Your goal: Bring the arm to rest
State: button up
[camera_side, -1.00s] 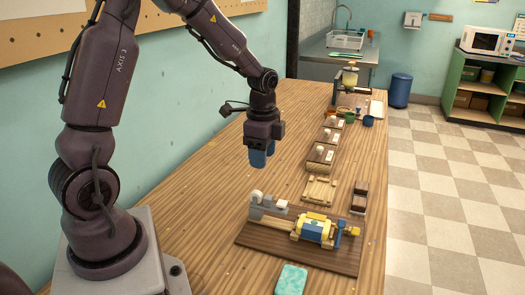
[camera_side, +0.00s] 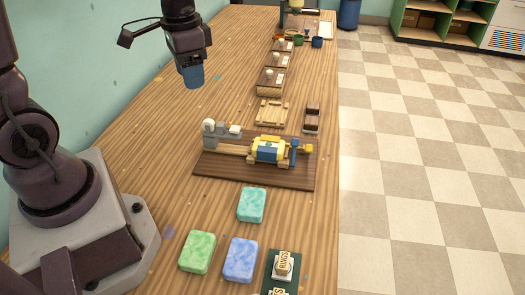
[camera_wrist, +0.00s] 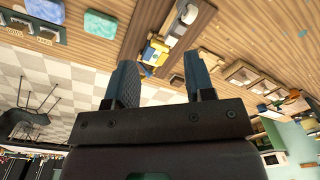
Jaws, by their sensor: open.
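My gripper (camera_side: 193,75) hangs above the left side of the wooden table (camera_side: 140,125), with blue fingers pointing down and nothing held. In the wrist view my gripper (camera_wrist: 165,80) shows two dark fingers spread apart with an empty gap between them. The fingers are clear of everything on the table. A wooden board with a grey, yellow and blue device (camera_side: 265,150) lies in front of and to the right of my gripper. It also shows in the wrist view (camera_wrist: 157,50), beyond the fingers.
Soap bars lie at the front: teal (camera_side: 251,204), green (camera_side: 197,252) and blue (camera_side: 240,260). A stand marked RINGS (camera_side: 283,264) is beside them. Wooden boxes (camera_side: 270,82) line the right side behind the board. The table's left stretch is clear.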

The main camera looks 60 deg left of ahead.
jog(key=s+d+r+n+t, duration=0.1)
jog(key=s+d+r+t, duration=0.4)
jog(key=s+d+r, duration=0.3)
jog(key=shift+s+d+r, duration=0.4)
jog(key=shift+r, duration=0.75)
dwell(0.7)
